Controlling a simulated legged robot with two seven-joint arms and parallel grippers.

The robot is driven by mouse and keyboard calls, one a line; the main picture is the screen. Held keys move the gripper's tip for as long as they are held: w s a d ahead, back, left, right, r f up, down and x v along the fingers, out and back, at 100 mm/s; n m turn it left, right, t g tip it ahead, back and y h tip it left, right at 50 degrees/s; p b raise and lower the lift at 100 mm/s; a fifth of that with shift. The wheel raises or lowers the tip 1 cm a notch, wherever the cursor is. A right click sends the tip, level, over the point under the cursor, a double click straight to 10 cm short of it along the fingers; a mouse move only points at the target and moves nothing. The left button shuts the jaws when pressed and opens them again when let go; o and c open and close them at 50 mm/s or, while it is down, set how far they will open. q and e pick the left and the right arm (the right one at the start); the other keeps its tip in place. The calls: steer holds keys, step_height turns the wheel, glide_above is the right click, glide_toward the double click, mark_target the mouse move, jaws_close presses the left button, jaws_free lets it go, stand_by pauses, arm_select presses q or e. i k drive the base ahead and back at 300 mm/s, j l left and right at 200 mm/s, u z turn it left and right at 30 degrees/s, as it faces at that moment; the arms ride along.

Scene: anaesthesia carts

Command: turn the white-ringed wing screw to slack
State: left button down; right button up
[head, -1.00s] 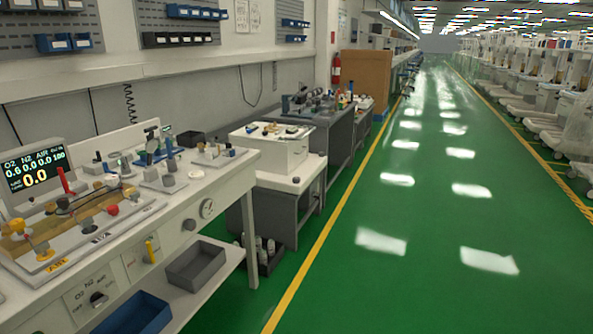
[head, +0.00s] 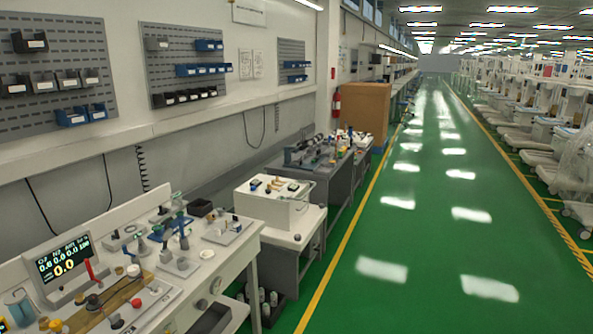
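The white workbench (head: 205,290) at the lower left carries several small fittings. No wing screw with a white ring can be made out for certain at this size. A small pale round part (head: 133,271) stands behind a wooden strip (head: 118,304). Blue upright fixtures (head: 180,224) stand on small plates further back on the bench. Neither of my grippers shows in the head view.
A gauge display (head: 62,264) stands at the bench's left. A white box (head: 272,203) sits on the bench behind. Bins hang on wall panels (head: 182,60). The green aisle (head: 430,240) is clear at the right, beside a yellow line.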

mark_target(154, 287)
steer(key=j+u, duration=0.2)
steer(key=u, duration=1.05)
